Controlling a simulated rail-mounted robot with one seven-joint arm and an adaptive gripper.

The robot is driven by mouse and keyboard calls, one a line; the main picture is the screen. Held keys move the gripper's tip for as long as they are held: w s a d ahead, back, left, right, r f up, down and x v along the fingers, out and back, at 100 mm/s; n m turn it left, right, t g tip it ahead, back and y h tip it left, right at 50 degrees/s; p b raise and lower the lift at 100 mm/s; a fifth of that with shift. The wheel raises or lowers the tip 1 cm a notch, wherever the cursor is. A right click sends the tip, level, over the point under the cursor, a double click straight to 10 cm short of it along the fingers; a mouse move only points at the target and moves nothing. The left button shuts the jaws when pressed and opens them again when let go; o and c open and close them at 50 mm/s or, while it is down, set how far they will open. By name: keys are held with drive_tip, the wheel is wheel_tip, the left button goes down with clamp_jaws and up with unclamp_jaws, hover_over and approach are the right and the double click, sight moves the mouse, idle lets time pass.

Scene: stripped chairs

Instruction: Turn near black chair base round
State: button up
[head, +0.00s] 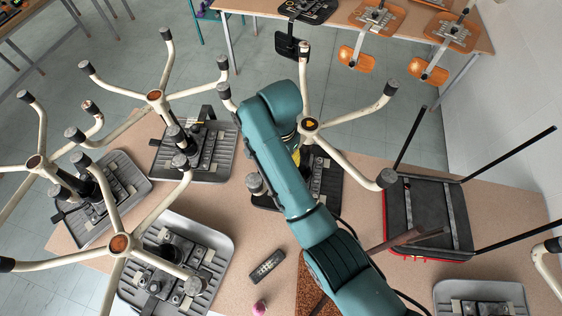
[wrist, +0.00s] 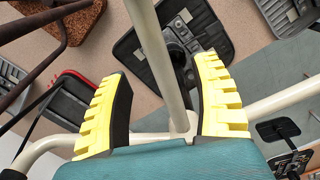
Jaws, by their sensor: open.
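The black chair base (head: 326,184) lies upside down on the table, under my arm, with cream legs (head: 347,157) spreading from a hub (head: 308,126) with an orange-yellow centre. Its dark seat plate also shows in the wrist view (wrist: 139,48), below the legs. My gripper (wrist: 165,80) is open, with yellow-and-black fingers on either side of one cream leg (wrist: 155,50) near the hub. I cannot tell whether a finger touches the leg. In the head view my arm hides most of the gripper, the hub's left side and part of the seat.
Grey chair bases (head: 205,155) with cream legs crowd the left. A red-edged black seat (head: 428,212) with thin black legs stands right. A remote-like dark object (head: 267,265) and brown block (head: 312,290) lie in front. Another table (head: 340,22) with orange chairs stands behind.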

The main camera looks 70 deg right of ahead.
drive_tip(key=shift+f, duration=1.55)
clamp_jaws()
